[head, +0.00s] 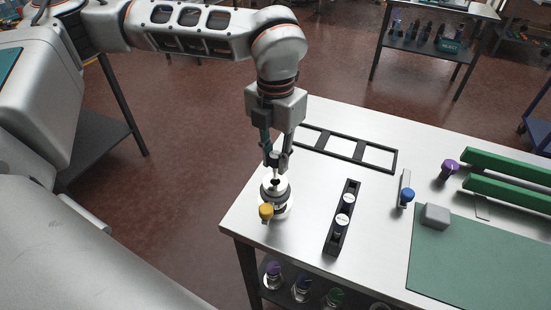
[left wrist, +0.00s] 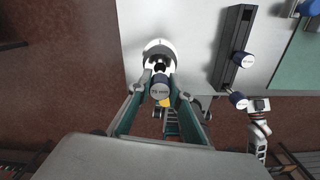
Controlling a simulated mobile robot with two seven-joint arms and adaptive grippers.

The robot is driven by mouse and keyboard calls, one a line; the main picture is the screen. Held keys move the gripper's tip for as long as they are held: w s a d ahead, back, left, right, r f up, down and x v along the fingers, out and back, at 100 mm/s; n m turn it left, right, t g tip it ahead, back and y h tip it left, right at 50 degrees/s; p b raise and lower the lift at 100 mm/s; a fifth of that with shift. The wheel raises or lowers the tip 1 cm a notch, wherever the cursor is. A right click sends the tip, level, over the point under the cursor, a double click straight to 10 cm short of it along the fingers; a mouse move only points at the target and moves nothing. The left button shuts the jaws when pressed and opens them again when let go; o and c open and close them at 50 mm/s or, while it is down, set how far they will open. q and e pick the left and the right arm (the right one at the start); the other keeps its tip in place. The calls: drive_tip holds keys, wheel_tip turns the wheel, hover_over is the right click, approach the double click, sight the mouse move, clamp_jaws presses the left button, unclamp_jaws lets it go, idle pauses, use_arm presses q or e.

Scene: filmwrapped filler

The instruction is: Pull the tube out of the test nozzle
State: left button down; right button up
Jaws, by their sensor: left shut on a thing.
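The test nozzle (head: 276,192) is a white round fitting with a grey ring and a yellow knob (head: 266,211), at the table's near left corner. Its white top also shows in the left wrist view (left wrist: 158,46). My left gripper (head: 276,160) points straight down over it, its fingers closed around the tube. The tube's round grey-blue end (left wrist: 159,88) shows between the fingertips in the left wrist view. The tube's lower part is mostly hidden, and I cannot tell whether it is still inside the nozzle. My right gripper is not in view.
A narrow black rack (head: 334,239) holds two white-capped tubes right of the nozzle. A flat black frame (head: 379,147) lies behind. A blue-knobbed bracket (head: 406,188), grey block (head: 436,215), purple-capped item (head: 449,168) and green mat (head: 480,262) are farther right.

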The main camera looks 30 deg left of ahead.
use_arm(q)
drive_tip(key=shift+r+p, duration=0.7)
drive_tip(key=shift+r, duration=3.3)
